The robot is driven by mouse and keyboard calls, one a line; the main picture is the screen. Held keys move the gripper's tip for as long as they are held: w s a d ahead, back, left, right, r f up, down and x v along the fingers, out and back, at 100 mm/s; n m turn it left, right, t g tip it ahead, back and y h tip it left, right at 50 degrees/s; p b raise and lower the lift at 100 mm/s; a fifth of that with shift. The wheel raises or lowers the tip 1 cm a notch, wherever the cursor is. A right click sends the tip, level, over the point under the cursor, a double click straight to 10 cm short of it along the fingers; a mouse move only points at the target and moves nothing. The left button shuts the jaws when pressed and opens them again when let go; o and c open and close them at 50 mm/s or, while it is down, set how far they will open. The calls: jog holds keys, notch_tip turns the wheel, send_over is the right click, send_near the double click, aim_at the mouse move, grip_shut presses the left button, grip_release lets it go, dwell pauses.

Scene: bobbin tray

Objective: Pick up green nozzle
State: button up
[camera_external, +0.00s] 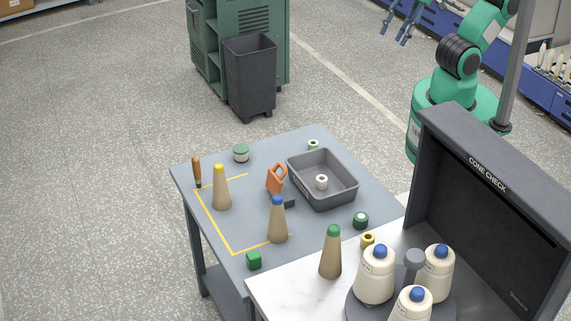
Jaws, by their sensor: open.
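No green thing here is clearly a nozzle by shape. A small green block-like piece (254,260) lies at the grey table's near edge. A dark green ring-shaped piece (361,220) with a pale centre lies by the table's right side. A smaller pale green ring (313,145) lies behind the grey tray. A tan cone with a green tip (330,252) stands on the white top. My gripper (395,30) is open and empty at the top of the picture, raised well away from the table. Part of it is cut off by the frame.
The grey tray (352,186) holds a white bobbin (321,182). Tan cones with yellow (221,188) and blue (277,220) tips, an orange clamp-like tool (276,180) and a green-banded jar (241,153) stand nearby. A tall dark panel (490,200) rises at the right.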

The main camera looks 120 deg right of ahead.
jog(key=w+a+r+n+g+p, duration=0.1)
jog(key=w+a+n, duration=0.15)
jog(key=w, duration=1.15)
jog(key=w+a+n+g, duration=0.15)
jog(key=w+n, duration=0.25)
jog(key=w, duration=0.9)
jog(key=w+a+f+n+g, duration=0.1)
jog(key=w+a+f+n, duration=0.15)
jog(key=w+f, duration=0.4)
jog(key=w+a+f+n, duration=0.2)
jog(key=w+a+f, duration=0.1)
jog(key=w, duration=0.7)
jog(key=w+a+f+n, duration=0.2)
jog(key=w+f, duration=0.3)
jog(key=f, duration=0.5)
jog(key=w+a+f+n+g+p, duration=0.1)
jog(key=w+a+f, duration=0.3)
jog(key=f, duration=0.6)
jog(key=w+a+f+n+g, duration=0.1)
jog(key=w+a+f+n, duration=0.2)
jog(key=w+f, duration=0.3)
notch_tip(320, 180, down, 5)
jog(key=shift+w+r+p, duration=0.1)
jog(key=shift+w+p, duration=0.2)
jog(key=shift+p, duration=0.1)
jog(key=shift+a, duration=0.1)
